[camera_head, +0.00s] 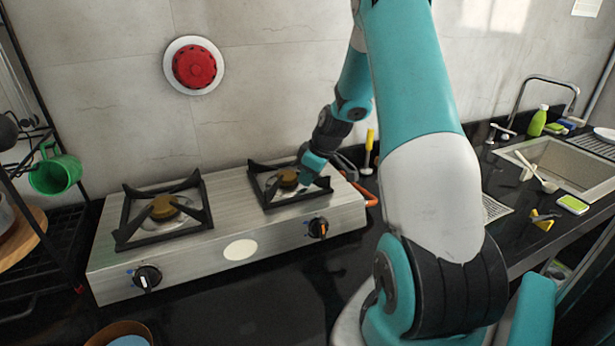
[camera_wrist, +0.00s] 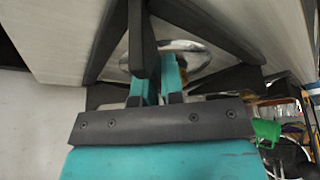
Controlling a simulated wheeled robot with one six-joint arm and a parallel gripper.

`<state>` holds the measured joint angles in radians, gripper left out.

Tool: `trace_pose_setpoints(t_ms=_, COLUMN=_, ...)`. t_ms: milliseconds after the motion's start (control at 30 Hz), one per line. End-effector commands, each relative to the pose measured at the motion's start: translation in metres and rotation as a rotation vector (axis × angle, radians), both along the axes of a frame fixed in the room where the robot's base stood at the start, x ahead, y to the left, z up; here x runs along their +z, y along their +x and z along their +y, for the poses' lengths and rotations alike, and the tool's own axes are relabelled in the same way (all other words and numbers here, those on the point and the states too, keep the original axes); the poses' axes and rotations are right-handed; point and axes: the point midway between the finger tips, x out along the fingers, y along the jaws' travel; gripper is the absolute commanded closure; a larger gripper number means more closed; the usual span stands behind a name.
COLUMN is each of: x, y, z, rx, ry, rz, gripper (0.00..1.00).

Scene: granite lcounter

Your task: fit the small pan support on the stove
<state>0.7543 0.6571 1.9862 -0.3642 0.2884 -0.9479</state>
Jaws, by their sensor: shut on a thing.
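The steel stove (camera_head: 222,222) has two burners. The small pan support, a dark square frame with inward prongs (camera_head: 258,187), is around the right burner (camera_head: 288,178). My gripper (camera_head: 308,172) reaches it from the back right. In the wrist view, the teal fingers (camera_wrist: 158,78) of my gripper are shut on one dark prong of the small pan support (camera_wrist: 139,35), with the shiny burner dish behind. I cannot tell whether the frame rests fully flat on the stove. My arm hides part of its right side.
Another pan support (camera_head: 125,213) sits around the left burner. The stove has two front knobs, one at the left (camera_head: 147,277) and one at the right (camera_head: 318,228). A red wall button (camera_head: 194,66) is above. A green mug (camera_head: 56,172) hangs on the left rack. The sink (camera_head: 560,165) is at right.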

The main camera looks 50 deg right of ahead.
Motion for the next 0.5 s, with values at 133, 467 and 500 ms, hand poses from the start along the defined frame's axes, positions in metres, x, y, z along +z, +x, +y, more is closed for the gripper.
trace_pose_setpoints(t_ms=133, x=-0.0012, y=0.0002, z=0.0, rx=0.0, ry=-0.001, rz=-0.001, gripper=1.0)
trace_pose_setpoints(t_ms=467, x=-0.001, y=0.0001, z=-0.0001, rx=0.0, ry=0.0, rz=-0.001, gripper=0.62)
trace_pose_setpoints(t_ms=500, x=-0.001, y=0.0001, z=-0.0001, rx=0.0, ry=0.0, rz=-0.001, gripper=0.62)
